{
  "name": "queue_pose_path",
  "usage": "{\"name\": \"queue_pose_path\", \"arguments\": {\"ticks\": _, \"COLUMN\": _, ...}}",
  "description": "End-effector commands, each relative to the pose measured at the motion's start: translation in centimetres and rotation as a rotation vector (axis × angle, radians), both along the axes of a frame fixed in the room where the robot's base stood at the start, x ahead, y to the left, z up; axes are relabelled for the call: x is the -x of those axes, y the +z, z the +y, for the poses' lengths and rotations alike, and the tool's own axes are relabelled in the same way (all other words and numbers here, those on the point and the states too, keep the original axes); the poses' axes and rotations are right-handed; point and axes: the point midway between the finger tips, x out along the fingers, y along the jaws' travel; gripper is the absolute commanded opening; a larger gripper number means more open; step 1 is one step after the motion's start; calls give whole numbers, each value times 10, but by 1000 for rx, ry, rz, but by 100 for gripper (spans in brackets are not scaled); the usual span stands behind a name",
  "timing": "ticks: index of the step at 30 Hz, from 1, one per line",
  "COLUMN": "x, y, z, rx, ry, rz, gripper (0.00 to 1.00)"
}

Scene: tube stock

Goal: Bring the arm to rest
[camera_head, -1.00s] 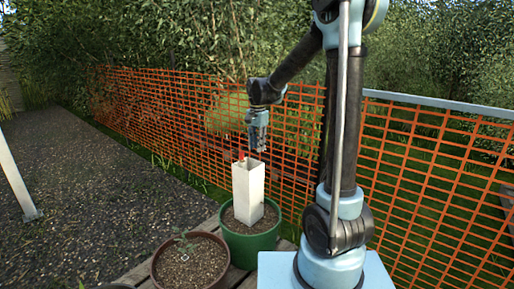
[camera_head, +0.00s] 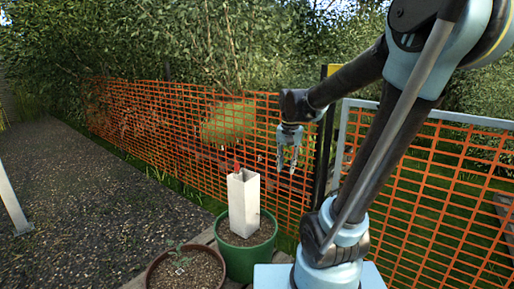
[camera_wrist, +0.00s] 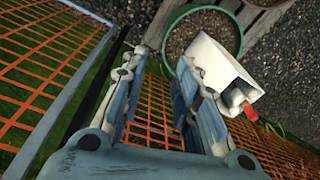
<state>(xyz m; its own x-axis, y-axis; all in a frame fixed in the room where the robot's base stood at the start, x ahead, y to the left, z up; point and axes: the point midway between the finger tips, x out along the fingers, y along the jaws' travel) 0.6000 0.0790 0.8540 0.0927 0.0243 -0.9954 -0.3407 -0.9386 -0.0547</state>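My gripper (camera_head: 288,169) hangs to the right of the white square tube (camera_head: 243,207), in front of the orange mesh fence, and is clear of the tube. Its two fingers are apart with nothing between them. They also show spread in the wrist view (camera_wrist: 158,80). The tube stands upright in a green pot (camera_head: 235,262) of soil. A red piece (camera_head: 237,168) shows at the tube's top. In the wrist view the tube (camera_wrist: 212,62) lies to the right of my fingers, with a grey object (camera_wrist: 236,96) at its mouth.
A brown pot (camera_head: 152,276) with a small plant stands left of the green pot. Orange mesh fencing (camera_head: 170,125) runs behind, with a grey rail (camera_head: 440,112) at the right. A gravel path (camera_head: 90,200) lies open at the left.

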Motion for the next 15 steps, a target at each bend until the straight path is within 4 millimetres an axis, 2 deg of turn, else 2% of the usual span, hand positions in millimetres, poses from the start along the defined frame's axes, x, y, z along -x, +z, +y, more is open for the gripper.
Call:
{"name": "queue_pose_path", "arguments": {"ticks": 3, "x": 27, "y": -6, "z": -17, "rx": 6, "ry": 43, "rz": -14, "gripper": 28}}
{"name": "queue_pose_path", "arguments": {"ticks": 15, "x": 107, "y": -40, "z": -57, "rx": 36, "ry": 210, "rz": -65, "gripper": 28}}
